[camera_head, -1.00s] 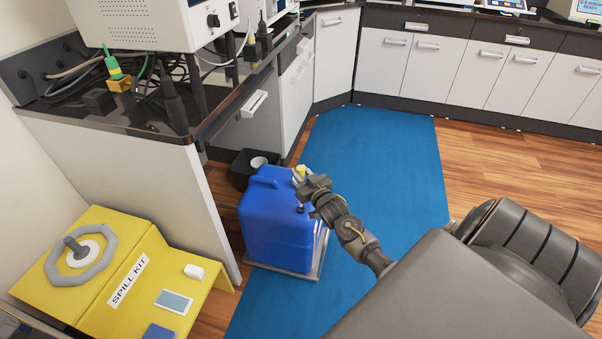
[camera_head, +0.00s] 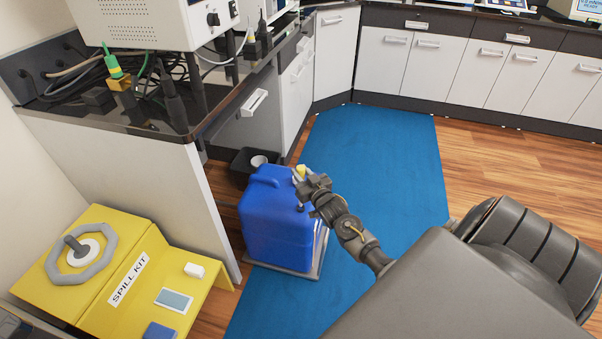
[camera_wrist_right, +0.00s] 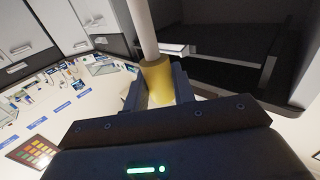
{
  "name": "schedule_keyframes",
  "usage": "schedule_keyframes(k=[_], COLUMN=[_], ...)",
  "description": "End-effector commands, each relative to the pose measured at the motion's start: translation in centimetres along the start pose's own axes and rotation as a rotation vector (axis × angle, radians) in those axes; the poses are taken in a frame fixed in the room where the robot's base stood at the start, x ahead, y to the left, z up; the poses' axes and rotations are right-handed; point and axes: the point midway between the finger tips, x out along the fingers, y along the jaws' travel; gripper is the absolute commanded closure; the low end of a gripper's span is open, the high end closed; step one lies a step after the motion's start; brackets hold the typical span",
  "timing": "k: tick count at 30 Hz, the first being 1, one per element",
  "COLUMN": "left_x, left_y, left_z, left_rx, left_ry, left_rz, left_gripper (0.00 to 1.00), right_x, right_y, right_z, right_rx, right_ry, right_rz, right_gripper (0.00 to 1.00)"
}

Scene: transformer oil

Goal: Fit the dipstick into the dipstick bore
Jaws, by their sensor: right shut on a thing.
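The blue jerrycan (camera_head: 278,225) stands on a grey plate (camera_head: 292,270) on the floor mat. My right gripper (camera_head: 302,178) is at the can's top right edge, with a small yellow piece (camera_head: 299,170) at its tip. In the right wrist view, my right gripper (camera_wrist_right: 160,88) is shut on a yellow, roughly cylindrical piece (camera_wrist_right: 158,80), which I take to be the dipstick's grip. A pale rod (camera_wrist_right: 145,28) runs from it to the top edge of the picture; its far end is out of frame. I cannot make out the dipstick bore. My left gripper is not in view.
A yellow spill kit box (camera_head: 90,262) stands at the lower left. A dark counter (camera_head: 150,125) with a white instrument (camera_head: 160,25) and cables is above it. A black bin (camera_head: 248,165) is behind the can. The blue mat (camera_head: 385,150) is clear beyond it.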

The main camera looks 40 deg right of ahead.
Motion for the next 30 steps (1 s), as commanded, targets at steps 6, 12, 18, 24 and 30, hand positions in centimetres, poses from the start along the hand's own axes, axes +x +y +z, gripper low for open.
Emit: schedule_keyframes(k=[6,12,18,24,30], left_x=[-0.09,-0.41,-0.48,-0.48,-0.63], left_y=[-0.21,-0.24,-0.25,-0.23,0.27], left_z=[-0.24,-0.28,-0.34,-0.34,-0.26], left_rx=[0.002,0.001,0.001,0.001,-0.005], left_ry=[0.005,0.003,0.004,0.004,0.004], left_rz=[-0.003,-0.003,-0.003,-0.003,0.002], left_gripper=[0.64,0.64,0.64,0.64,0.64], right_x=[0.00,0.00,0.00,0.00,-0.01], right_y=[-0.01,-0.02,-0.02,-0.02,-0.02], right_z=[-0.02,-0.12,-0.03,-0.02,-0.07], right_rx=[0.000,0.000,0.000,0.000,0.000], right_ry=[0.000,0.001,0.001,0.001,0.000], right_rz=[0.000,0.000,0.000,0.000,0.000], right_gripper=[1.00,1.00,1.00,1.00,1.00])
